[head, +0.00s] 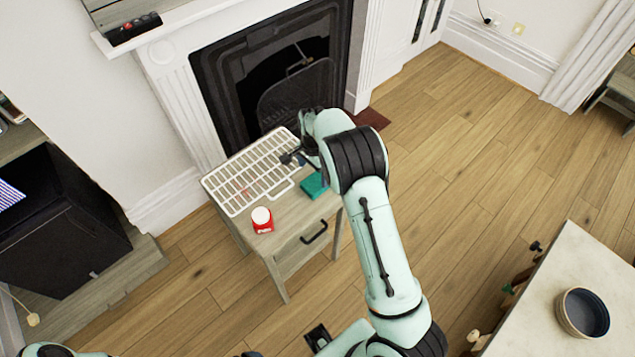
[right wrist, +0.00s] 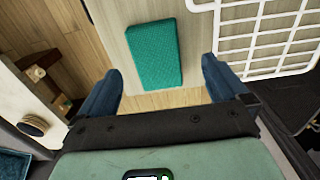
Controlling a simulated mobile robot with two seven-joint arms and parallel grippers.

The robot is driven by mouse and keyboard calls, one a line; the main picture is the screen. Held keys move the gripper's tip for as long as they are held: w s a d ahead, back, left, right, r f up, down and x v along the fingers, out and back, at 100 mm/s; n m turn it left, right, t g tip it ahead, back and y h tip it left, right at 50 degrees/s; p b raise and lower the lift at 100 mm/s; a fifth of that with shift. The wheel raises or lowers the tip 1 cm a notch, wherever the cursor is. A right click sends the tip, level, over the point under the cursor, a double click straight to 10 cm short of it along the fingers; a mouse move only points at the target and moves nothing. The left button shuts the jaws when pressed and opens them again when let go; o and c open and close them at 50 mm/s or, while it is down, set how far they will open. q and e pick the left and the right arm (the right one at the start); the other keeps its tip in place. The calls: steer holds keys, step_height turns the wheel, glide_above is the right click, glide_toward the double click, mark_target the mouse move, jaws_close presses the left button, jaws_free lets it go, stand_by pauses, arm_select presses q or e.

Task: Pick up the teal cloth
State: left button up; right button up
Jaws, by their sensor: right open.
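The teal cloth (head: 313,187) is a folded rectangle lying flat on the small wooden side table (head: 285,232), near its right edge. In the right wrist view the cloth (right wrist: 156,55) lies ahead, between the lines of my two fingers. My right gripper (head: 292,158) is over the table, just up and left of the cloth in the head view, partly hidden by my arm. In the right wrist view the right gripper (right wrist: 162,75) is open and empty, its dark blue fingers wide apart. It does not hold the cloth. My left gripper does not show.
A white wire rack (head: 245,178) covers much of the tabletop, beside the cloth. A red jar with a white lid (head: 262,220) stands near the front edge. The fireplace (head: 275,75) is behind. A pale table with a dark bowl (head: 583,312) is at lower right.

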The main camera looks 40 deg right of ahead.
mark_target(314, 183)
steer(key=f, duration=0.4)
steer(key=shift+s+a, duration=0.3)
steer(key=shift+s, duration=0.1)
steer(key=shift+w+f, duration=0.1)
steer(key=shift+f, duration=0.35)
steer(key=c, duration=1.1)
steer(key=shift+o, duration=0.2)
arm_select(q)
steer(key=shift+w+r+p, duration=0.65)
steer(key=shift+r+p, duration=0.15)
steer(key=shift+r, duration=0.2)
arm_select(e)
step_height(314, 183, up, 20)
